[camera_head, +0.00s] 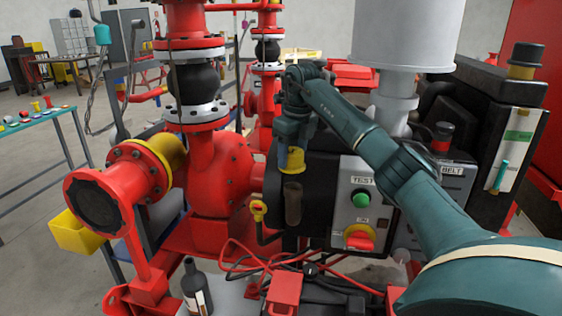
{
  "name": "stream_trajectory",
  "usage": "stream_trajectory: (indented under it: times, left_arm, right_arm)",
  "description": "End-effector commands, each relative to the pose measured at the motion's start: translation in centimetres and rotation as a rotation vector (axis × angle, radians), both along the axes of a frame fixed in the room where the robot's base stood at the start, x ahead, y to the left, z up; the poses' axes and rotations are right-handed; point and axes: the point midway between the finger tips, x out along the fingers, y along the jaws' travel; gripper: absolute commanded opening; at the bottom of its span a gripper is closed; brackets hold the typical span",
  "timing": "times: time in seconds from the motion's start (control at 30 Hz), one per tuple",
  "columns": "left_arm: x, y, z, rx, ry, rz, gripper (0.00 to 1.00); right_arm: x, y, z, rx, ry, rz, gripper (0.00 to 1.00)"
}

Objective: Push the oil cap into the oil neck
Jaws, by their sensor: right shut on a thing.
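My right gripper (291,150) reaches in from the right and points down, shut on the yellow oil cap (291,163). The cap is in front of the black engine block, left of the grey control panel. A dark brownish upright tube (293,202), which looks like the oil neck, stands just below the cap. The fingertips are small and partly merge with the cap. My left gripper is not in view.
The grey panel (345,200) with a green button and red-yellow switch is close on the right. A dark bottle (195,287) and red cables (245,258) are below.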

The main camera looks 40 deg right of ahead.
Motion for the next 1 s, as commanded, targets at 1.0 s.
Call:
stream_trajectory:
  times: [1.0]
  left_arm:
    - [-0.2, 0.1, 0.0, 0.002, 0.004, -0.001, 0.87]
  right_arm:
    - [0.8, 0.0, -2.3, -0.001, -0.002, -0.034, 0.24]
